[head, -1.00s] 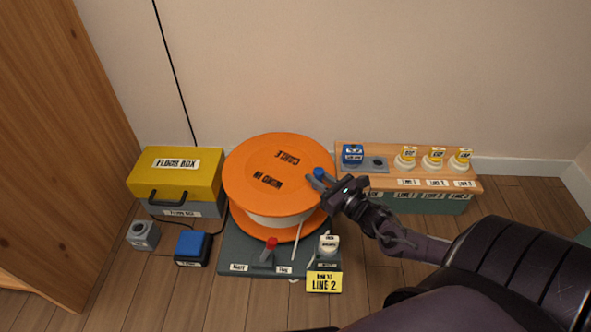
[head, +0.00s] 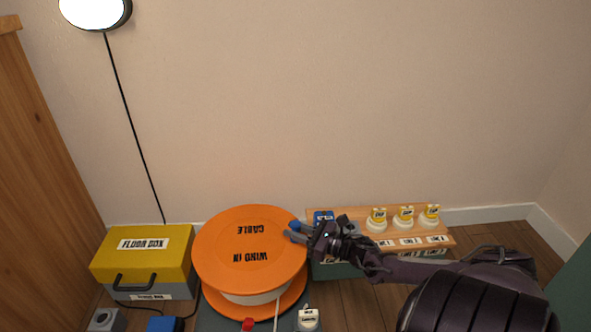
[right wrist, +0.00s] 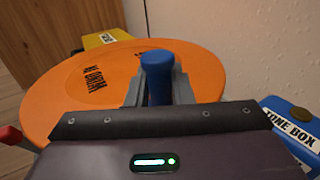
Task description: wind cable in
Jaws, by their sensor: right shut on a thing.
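The orange cable drum (head: 250,255) stands on a grey base near the wall. Its top reads "WIND IN" and "CABLE", and white cable shows below the top disc. A blue crank knob (right wrist: 156,77) stands near the drum's rim. My right gripper (head: 292,233) is shut on this knob at the drum's right side. In the right wrist view the knob is between the two grey fingers (right wrist: 156,90). A red lever (head: 248,324) shows at the bottom edge in front of the drum. My left gripper is not in view.
A yellow floor box (head: 142,247) stands left of the drum. A wooden shelf (head: 440,236) with several white, yellow-topped pieces and a blue box (head: 323,217) is to the right. A lamp (head: 95,8) is on the wall; a wooden cabinet (head: 40,170) stands left.

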